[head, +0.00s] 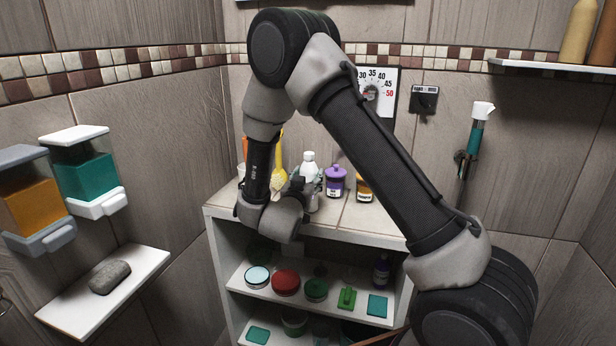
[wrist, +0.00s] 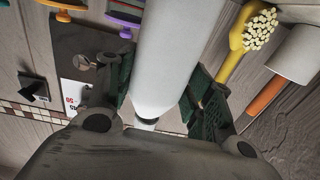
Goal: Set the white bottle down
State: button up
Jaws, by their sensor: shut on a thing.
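The white bottle (head: 309,171) stands upright over the tiled top of the shelf unit (head: 367,222), in the middle of the head view. My gripper (head: 302,188) is shut on it from the left side. In the wrist view the white bottle (wrist: 168,65) lies between the two dark fingers of my gripper (wrist: 160,98), one on each side. Its base is partly hidden by my gripper in the head view, so I cannot tell if it touches the top.
A purple jar (head: 335,182) and an amber-labelled bottle (head: 364,188) stand just right of the bottle. A yellow brush (head: 279,168) is behind and left. Lower shelves hold tins, including a red one (head: 285,282). Bare tiled top shows at the front right.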

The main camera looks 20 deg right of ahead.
jog(key=shift+f, duration=0.15)
jog(key=o, duration=1.2)
